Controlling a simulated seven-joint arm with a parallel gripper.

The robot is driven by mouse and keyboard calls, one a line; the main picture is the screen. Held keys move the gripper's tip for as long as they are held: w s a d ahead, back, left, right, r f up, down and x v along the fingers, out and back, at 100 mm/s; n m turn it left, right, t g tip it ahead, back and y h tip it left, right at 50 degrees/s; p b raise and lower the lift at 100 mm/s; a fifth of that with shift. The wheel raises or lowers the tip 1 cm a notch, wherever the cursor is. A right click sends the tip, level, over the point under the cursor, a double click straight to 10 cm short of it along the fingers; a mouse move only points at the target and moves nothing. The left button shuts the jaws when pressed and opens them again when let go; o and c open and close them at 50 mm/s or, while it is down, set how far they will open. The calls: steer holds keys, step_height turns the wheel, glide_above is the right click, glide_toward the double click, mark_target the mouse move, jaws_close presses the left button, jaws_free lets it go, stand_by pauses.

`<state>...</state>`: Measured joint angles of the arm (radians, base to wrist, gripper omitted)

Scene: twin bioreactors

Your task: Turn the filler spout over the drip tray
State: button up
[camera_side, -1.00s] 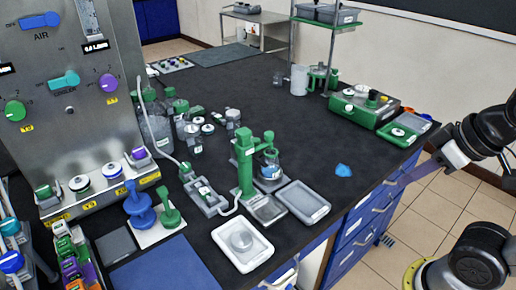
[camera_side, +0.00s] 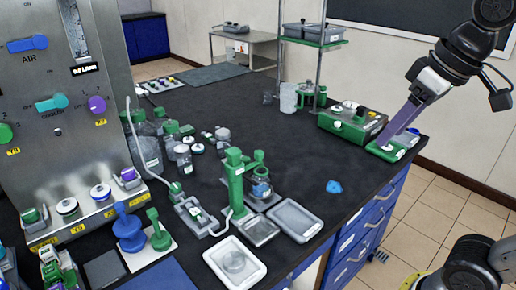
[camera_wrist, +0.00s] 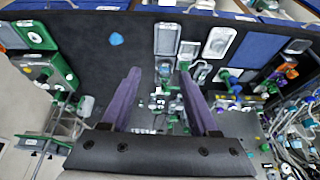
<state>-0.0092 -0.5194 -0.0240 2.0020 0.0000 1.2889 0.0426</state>
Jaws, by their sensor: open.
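The green filler column (camera_side: 236,185) stands near the front edge of the bench, its top block forming what looks like the spout. A clear flask (camera_side: 261,190) with a green top stands just right of it. A small grey tray (camera_side: 260,231) lies at the column's foot, and a larger grey tray (camera_side: 297,221) lies right of that; I cannot tell which is the drip tray. My gripper (camera_wrist: 160,74) has two purple fingers spread apart with nothing between them. In the side view it (camera_side: 386,142) is far right of the filler, in front of the green-based instrument.
A white tray (camera_side: 235,262) with a round dish lies front left of the filler. A blue scrap (camera_side: 333,187) lies right of it. The green instrument (camera_side: 352,120) stands at the right edge. Bottles crowd the left. Bench between the filler and instrument is mostly clear.

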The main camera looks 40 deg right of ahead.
steer(key=w+r+g, duration=0.1)
steer(key=w+r, duration=0.5)
steer(key=w, duration=0.2)
steer(key=g, duration=0.4)
glide_above(259, 152)
step_height(259, 152, down, 10)
step_height(259, 152, down, 13)
steer(key=shift+f, duration=0.15)
steer(key=shift+c, duration=0.2)
jaws_close()
